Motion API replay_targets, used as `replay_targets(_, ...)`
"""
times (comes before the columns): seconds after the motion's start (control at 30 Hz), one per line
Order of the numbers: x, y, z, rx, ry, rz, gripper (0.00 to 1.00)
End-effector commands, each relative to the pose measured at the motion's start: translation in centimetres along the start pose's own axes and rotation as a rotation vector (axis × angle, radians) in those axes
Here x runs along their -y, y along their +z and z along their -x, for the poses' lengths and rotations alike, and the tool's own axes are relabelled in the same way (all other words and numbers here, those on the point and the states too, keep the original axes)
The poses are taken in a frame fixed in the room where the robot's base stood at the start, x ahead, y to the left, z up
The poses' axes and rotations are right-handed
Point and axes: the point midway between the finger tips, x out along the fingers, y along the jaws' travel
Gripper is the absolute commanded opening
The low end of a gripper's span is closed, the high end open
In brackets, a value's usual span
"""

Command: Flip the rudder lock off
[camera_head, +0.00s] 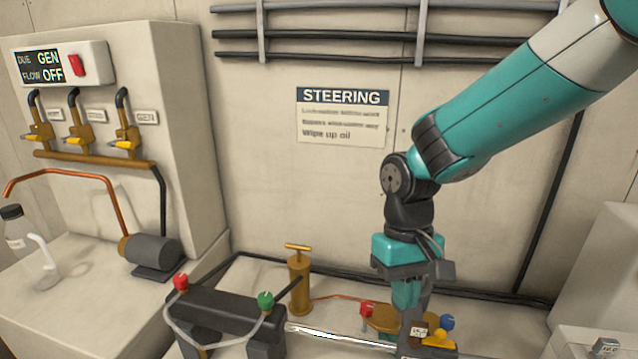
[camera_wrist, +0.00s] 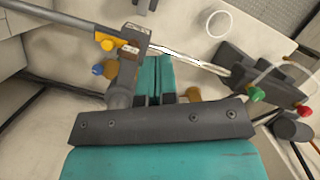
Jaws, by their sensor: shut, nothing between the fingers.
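The part I take to be the rudder lock is a small yellow lever (camera_head: 440,338) on a dark block (camera_head: 415,341) with a pale label, low right in the head view. In the wrist view the yellow lever (camera_wrist: 108,42) is on the block's left side. The label is too small to read. My gripper (camera_head: 406,305) points down just above and behind the block. Its teal fingers are together and empty in the wrist view (camera_wrist: 153,68), just right of the block. I cannot tell whether they touch it.
A blue knob (camera_head: 447,322) and a red knob (camera_head: 367,308) sit close to the block. A silver rod (camera_head: 325,335) runs left towards a dark unit (camera_head: 225,318) with red and green knobs. A brass pump (camera_head: 299,280) stands behind. A steering sign (camera_head: 342,117) is on the wall.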

Motion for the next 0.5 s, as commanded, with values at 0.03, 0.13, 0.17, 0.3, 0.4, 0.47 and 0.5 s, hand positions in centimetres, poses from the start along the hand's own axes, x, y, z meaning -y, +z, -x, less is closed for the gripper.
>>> replay_targets(0.03,0.3,1.6,1.4,-0.041,-0.025,0.040,0.00)
replay_targets(0.13,1.3,5.3,3.4,-0.129,-0.081,0.143,0.00)
replay_targets(0.17,1.6,6.5,3.8,-0.156,-0.098,0.175,0.00)
replay_targets(0.3,3.1,11.5,5.1,-0.272,-0.164,0.312,0.00)
replay_targets(0.4,3.9,14.2,5.2,-0.335,-0.196,0.386,0.00)
replay_targets(0.47,4.3,15.3,5.2,-0.363,-0.209,0.418,0.00)
replay_targets(0.5,4.5,15.8,5.2,-0.376,-0.215,0.433,0.00)
